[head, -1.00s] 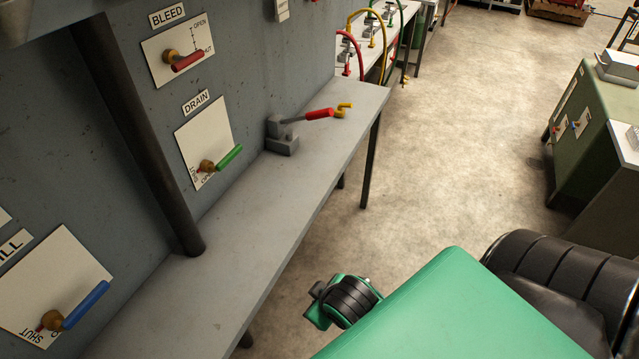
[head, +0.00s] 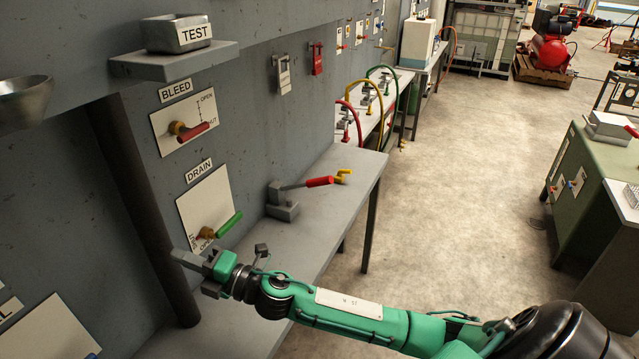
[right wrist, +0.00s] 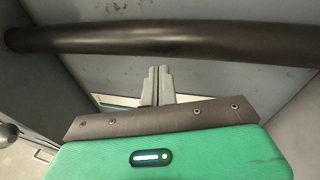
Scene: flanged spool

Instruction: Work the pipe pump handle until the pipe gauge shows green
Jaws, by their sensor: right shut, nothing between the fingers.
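A grey pump-like block (head: 283,204) with a lever ending in a red grip (head: 319,182) and a yellow tip stands on the grey bench in the head view; I take it for the pump. My right gripper (head: 178,257) is shut and empty, left of the pump, beside the dark upright pipe (head: 135,185) and below the DRAIN plate. In the right wrist view the closed fingers (right wrist: 157,72) point towards the dark pipe (right wrist: 170,37); I cannot tell whether they touch it. My left gripper is out of view.
The DRAIN valve's green handle (head: 229,224) is just above my right gripper. The BLEED valve's red handle (head: 194,131) is higher on the wall. A TEST box (head: 177,33) sits on a small shelf. The bench (head: 340,205) right of the pump is clear.

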